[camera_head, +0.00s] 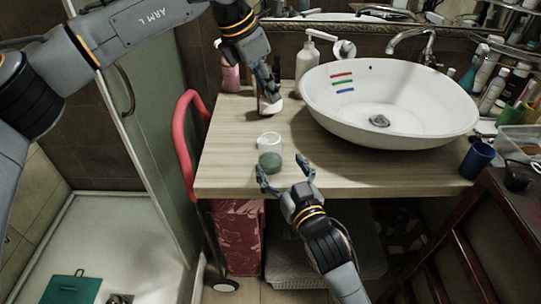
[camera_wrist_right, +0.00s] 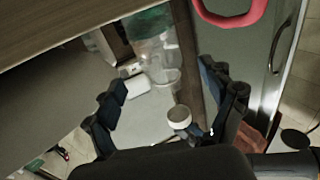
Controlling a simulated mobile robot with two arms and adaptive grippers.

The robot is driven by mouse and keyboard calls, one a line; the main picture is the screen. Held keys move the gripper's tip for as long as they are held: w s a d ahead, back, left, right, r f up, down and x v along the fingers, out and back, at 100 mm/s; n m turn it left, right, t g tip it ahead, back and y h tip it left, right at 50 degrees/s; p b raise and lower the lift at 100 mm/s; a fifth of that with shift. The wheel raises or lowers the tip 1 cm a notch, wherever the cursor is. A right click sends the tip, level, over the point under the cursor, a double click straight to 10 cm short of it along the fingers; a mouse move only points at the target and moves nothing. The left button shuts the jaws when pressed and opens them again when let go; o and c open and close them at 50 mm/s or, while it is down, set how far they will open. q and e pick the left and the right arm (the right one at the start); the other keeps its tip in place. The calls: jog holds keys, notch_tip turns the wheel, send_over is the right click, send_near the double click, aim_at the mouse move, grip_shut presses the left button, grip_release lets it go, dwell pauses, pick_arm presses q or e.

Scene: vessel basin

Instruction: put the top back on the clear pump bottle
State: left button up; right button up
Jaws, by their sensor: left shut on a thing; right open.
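The clear bottle (camera_head: 269,142), greenish in its lower part, stands upright near the counter's front edge, with no pump top on it. It appears upside down in the right wrist view (camera_wrist_right: 152,27). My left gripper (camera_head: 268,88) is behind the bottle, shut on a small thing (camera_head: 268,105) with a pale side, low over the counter. My fingers partly hide it, and I cannot tell whether it is the pump top. My right gripper (camera_head: 286,174) is open and empty at the counter's front edge, its fingers just in front of the bottle. It also shows in the right wrist view (camera_wrist_right: 165,98).
A white basin (camera_head: 400,125) fills the right of the counter (camera_head: 230,165). A white pump bottle (camera_head: 307,62) and a pink bottle (camera_head: 230,75) stand at the back. A blue cup (camera_head: 477,160) is at the right. A red handle (camera_head: 184,140) rises at the counter's left edge.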

aim_at(265, 101)
jog(key=x, duration=0.7)
jog(key=shift+c, duration=0.2)
grip_shut()
pick_arm(q)
jog(key=shift+f, duration=2.5)
jog(key=shift+f, duration=0.9)
jog(key=shift+f, duration=0.55)
